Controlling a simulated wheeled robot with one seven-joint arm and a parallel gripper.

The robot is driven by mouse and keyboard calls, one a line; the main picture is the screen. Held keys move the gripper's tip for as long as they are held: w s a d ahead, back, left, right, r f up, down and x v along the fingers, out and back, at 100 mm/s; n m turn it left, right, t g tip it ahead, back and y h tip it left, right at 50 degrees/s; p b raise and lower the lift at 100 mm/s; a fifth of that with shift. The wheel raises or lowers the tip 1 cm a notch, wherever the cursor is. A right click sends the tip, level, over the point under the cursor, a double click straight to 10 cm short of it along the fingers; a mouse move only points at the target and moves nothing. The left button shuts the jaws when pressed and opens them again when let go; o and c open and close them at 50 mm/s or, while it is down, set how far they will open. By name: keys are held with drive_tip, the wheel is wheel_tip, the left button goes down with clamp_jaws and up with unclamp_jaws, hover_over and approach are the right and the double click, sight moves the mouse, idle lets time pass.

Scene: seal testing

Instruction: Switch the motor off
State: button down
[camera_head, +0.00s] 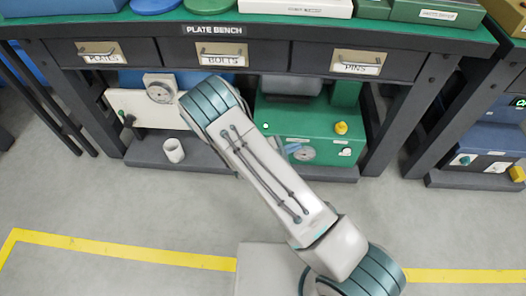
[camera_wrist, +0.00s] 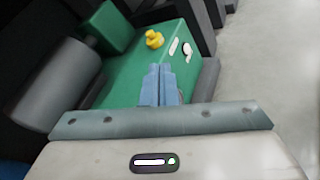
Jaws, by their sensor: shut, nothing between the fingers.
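A green unit (camera_head: 285,125) stands on the low shelf under the bench, with a grey cylinder (camera_head: 291,85) on top. No readable label names it as the motor. Its front carries a yellow knob (camera_head: 341,128), a round white dial and a small white label. In the wrist view the green casing (camera_wrist: 130,73), grey cylinder (camera_wrist: 62,85) and yellow knob (camera_wrist: 154,39) show beyond my gripper. My gripper (camera_wrist: 160,70) is shut and empty, its blue fingers together close to the casing, apart from the knob.
The plate bench's drawer front (camera_head: 270,55) overhangs the green unit. A white panel (camera_head: 145,108) with a gauge and a white cup (camera_head: 173,150) stand on the left. Another unit (camera_head: 490,145) with a yellow knob (camera_head: 517,174) is at the right. The floor in front is open.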

drive_tip(key=s+a+f+n+t+y+p, duration=0.1)
drive_tip(key=a+f+n+t+y, duration=0.2)
drive_tip(key=a+f+n+y, duration=0.3)
drive_tip(key=s+a+f+n+t+y+p, duration=0.2)
drive_tip(key=a+f+n+t+y, duration=0.2)
drive_tip(key=f+n, duration=0.6)
wheel_tip(320, 180, down, 3)
drive_tip(key=shift+a+r+y, duration=0.15)
drive_tip(key=shift+a+y, duration=0.7)
drive_tip(key=shift+y, duration=0.05)
drive_tip(key=shift+w, duration=0.1)
drive_tip(key=r+b+x, duration=0.1)
drive_tip(key=b+x, duration=0.4)
drive_tip(key=x, duration=0.8)
drive_tip(key=shift+w+r, duration=0.25)
drive_tip(key=shift+w, duration=0.3)
